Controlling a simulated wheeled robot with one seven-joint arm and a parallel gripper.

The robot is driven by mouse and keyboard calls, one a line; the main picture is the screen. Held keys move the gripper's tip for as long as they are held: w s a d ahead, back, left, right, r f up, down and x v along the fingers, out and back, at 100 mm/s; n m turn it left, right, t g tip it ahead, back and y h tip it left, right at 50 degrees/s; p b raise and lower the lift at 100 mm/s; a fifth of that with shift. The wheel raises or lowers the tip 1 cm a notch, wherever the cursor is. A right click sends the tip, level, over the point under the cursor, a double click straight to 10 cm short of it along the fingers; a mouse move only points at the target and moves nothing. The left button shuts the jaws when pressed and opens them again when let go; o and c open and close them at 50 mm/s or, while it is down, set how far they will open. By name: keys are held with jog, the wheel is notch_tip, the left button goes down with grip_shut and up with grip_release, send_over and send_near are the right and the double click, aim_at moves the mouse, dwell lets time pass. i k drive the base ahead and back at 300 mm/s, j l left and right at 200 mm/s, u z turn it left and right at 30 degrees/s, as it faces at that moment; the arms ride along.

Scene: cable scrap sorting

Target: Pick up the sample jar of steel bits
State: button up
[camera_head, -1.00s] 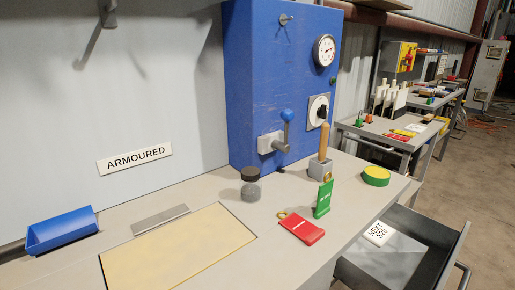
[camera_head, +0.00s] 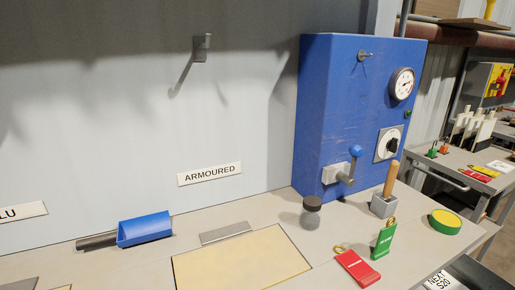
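The sample jar (camera_head: 311,214) stands upright on the bench, in front of the blue cabinet's left side. It has a dark lid and a clear body with greyish contents. Its contents are too small to make out. My gripper is not in view.
A blue cabinet (camera_head: 340,110) with gauge, dial and lever stands behind. Near the jar are a tan mat (camera_head: 240,262), a grey block with wooden handle (camera_head: 383,207), a green tag (camera_head: 384,240), a red tag (camera_head: 357,268) and a green-yellow roll (camera_head: 445,222). A blue tray (camera_head: 145,229) lies left.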

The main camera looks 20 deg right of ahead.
aim_at(311, 215)
jog(key=k+l+z, duration=0.2)
jog(key=k+z, duration=0.25)
jog(key=k+l+z, duration=0.2)
jog(key=z, duration=0.2)
jog(key=i+l, duration=0.35)
jog(key=i+l+u, duration=0.1)
jog(key=u, duration=1.15)
jog(key=i+l+u, duration=0.3)
jog(key=i, duration=0.15)
